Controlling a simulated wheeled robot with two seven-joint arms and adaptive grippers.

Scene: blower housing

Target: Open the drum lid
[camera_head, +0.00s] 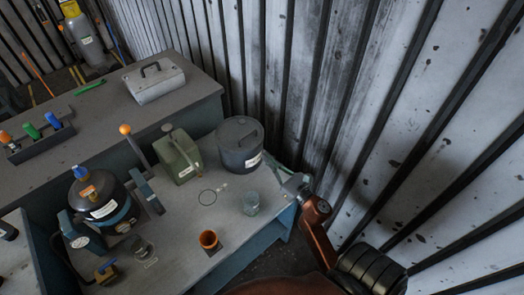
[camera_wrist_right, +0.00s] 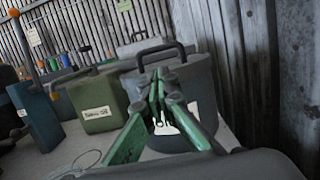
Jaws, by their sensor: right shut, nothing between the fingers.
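The drum (camera_head: 238,150) is a dark grey cylinder with a white label, standing upright at the back right of the workbench. Its lid (camera_head: 239,131) lies flat on top and looks closed. My right gripper (camera_head: 273,163) is just right of the drum, with its green fingers pointing toward the drum's side. In the right wrist view the drum (camera_wrist_right: 203,73) fills the middle, with a dark handle arching over its top. The green fingertips (camera_wrist_right: 157,88) are together in front of it and partly hide its label. I cannot tell whether they touch it. My left gripper is not in view.
A green canister (camera_head: 178,158) stands left of the drum. A dark pot (camera_head: 103,203) sits at the left. The corrugated wall (camera_head: 300,80) is close behind and to the right.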

